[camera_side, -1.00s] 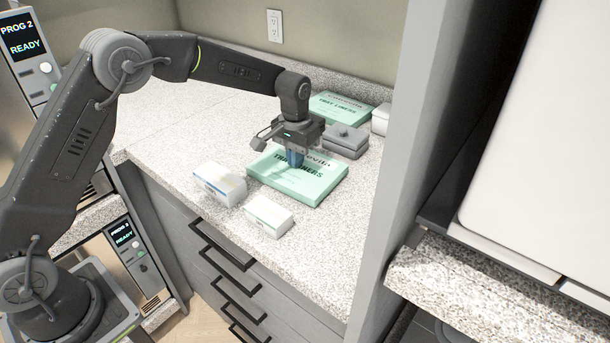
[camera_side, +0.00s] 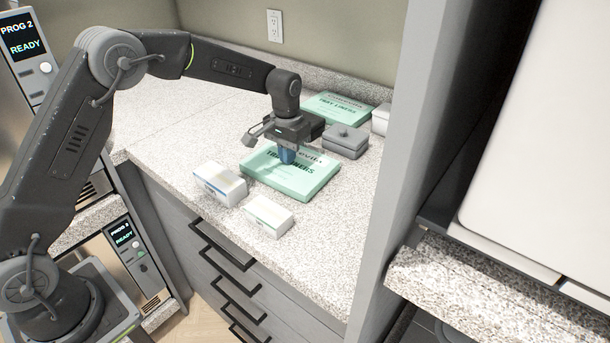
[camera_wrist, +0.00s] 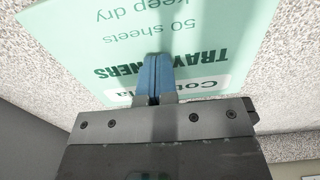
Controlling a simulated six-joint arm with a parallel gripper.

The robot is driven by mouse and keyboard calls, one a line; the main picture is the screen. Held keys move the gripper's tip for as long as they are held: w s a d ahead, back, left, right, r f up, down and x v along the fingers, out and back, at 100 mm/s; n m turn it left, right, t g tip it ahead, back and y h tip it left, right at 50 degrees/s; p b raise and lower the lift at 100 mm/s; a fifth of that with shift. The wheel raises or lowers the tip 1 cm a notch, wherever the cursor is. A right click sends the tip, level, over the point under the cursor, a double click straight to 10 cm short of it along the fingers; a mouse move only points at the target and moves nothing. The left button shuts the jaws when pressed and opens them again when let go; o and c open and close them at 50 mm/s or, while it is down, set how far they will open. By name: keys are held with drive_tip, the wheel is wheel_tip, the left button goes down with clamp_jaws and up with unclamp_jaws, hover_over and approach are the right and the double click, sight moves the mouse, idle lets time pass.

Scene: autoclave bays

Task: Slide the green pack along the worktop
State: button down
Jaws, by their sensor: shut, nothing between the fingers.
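The green pack (camera_side: 309,183), a flat box printed "TRAY LINERS", lies flat on the speckled worktop (camera_side: 338,225). My gripper (camera_side: 287,157) is over the pack with its blue fingertips pointing down at the pack's top. The fingers are shut together with nothing between them. In the wrist view the blue fingertips (camera_wrist: 153,77) cover part of the lettering on the pack (camera_wrist: 110,40). The tips appear to touch or nearly touch the top; the exact contact cannot be told.
Two small white boxes stand in front of the pack, one at left (camera_side: 218,184) and one nearer the front (camera_side: 267,216). Behind are a grey lidded box (camera_side: 345,142), another green pack (camera_side: 338,106) and a white item (camera_side: 381,119). A grey panel (camera_side: 400,170) bounds the right.

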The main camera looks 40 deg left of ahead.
sight(260, 149)
drive_tip(key=shift+s+a+f, duration=0.1)
drive_tip(key=shift+a, duration=0.3)
drive_tip(key=shift+a, duration=0.15)
drive_tip(key=shift+a, duration=1.3)
drive_tip(key=shift+a, duration=0.15)
drive_tip(key=shift+s+a+f, duration=0.1)
drive_tip(key=shift+a, duration=1.3)
drive_tip(key=shift+a, duration=0.2)
drive_tip(key=shift+s+a, duration=0.1)
drive_tip(key=shift+a, duration=1.25)
